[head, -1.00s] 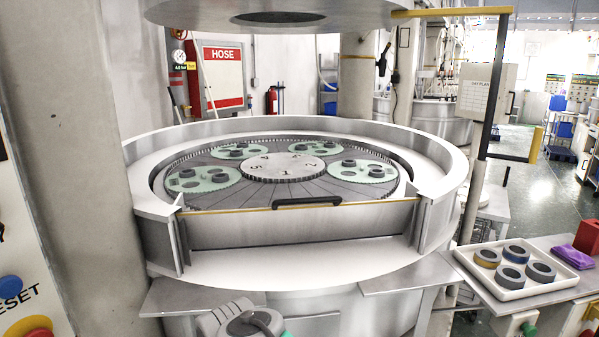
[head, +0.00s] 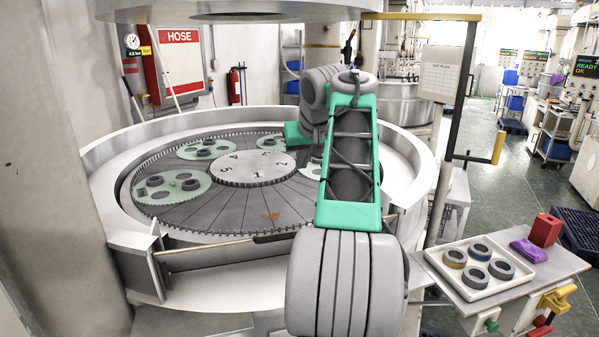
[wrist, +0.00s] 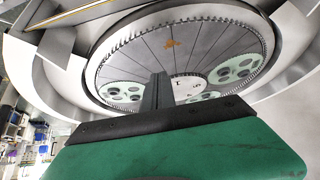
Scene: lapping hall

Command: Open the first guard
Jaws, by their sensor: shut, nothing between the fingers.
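The guard (head: 220,254) is a low metal panel with a yellow top edge across the front opening of the round lapping machine. It stands upright in the opening. Its black handle (head: 272,238) shows beside my arm, which hides the guard's right part. In the wrist view the guard's yellow edge (wrist: 75,14) crosses the upper left corner. My gripper (wrist: 158,82) is shut and empty, above the machine's plate and apart from the guard. In the head view its fingers are hidden behind my raised arm.
The toothed plate (head: 235,208) carries green carriers with dark rings. A metal upper plate (head: 235,10) hangs above. A white tray (head: 440,268) with several rings lies on a side table with a red block (head: 545,230) and purple cloth (head: 528,250).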

